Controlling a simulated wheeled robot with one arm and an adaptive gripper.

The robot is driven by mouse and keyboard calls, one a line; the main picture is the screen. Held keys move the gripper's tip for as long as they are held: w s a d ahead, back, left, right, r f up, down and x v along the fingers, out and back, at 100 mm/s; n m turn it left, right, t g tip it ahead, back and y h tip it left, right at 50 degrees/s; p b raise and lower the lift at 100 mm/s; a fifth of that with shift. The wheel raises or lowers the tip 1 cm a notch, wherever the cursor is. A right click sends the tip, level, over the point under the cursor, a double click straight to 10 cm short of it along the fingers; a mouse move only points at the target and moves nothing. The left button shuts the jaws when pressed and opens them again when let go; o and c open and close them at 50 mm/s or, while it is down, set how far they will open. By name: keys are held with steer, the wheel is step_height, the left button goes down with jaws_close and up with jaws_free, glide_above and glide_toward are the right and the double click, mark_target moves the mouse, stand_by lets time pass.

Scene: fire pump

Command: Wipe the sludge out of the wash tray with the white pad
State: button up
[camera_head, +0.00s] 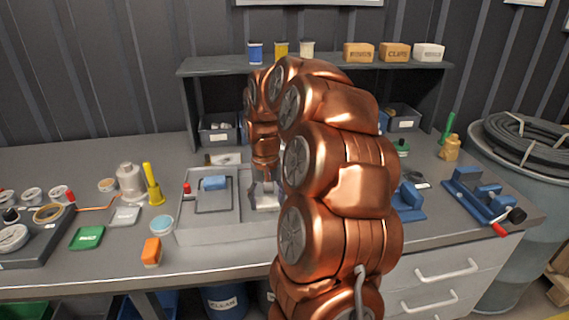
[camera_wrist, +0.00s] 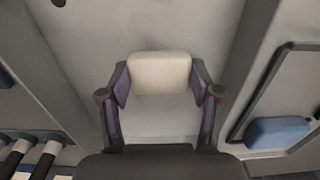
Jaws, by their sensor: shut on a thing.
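My gripper (camera_head: 265,190) is shut on the white pad (camera_head: 268,203). In the wrist view, the white pad (camera_wrist: 160,68) sits squarely between the two fingertips of my gripper (camera_wrist: 160,80). The grey wash tray (camera_head: 222,235) stands on the bench, and the pad is over its right part, low down. I cannot tell whether the pad touches the floor. The wrist view shows pale grey tray floor (camera_wrist: 215,35) around the pad, with faint smudges. I cannot clearly make out the sludge. My arm hides the tray's right side in the head view.
A dark-framed plate (camera_head: 212,203) with a blue block (camera_head: 214,182) lies left of the pad. An orange block (camera_head: 151,252) and a light-blue round tub (camera_head: 162,224) stand left of the tray. A shelf (camera_head: 215,66) with tins and boxes stands behind.

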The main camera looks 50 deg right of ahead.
steer(key=shift+w+a, duration=0.4)
steer(key=shift+a, duration=0.3)
steer(key=shift+w+r, duration=0.15)
steer(key=shift+r, duration=0.1)
steer(key=shift+r+p, duration=0.95)
steer(key=shift+r, duration=2.95)
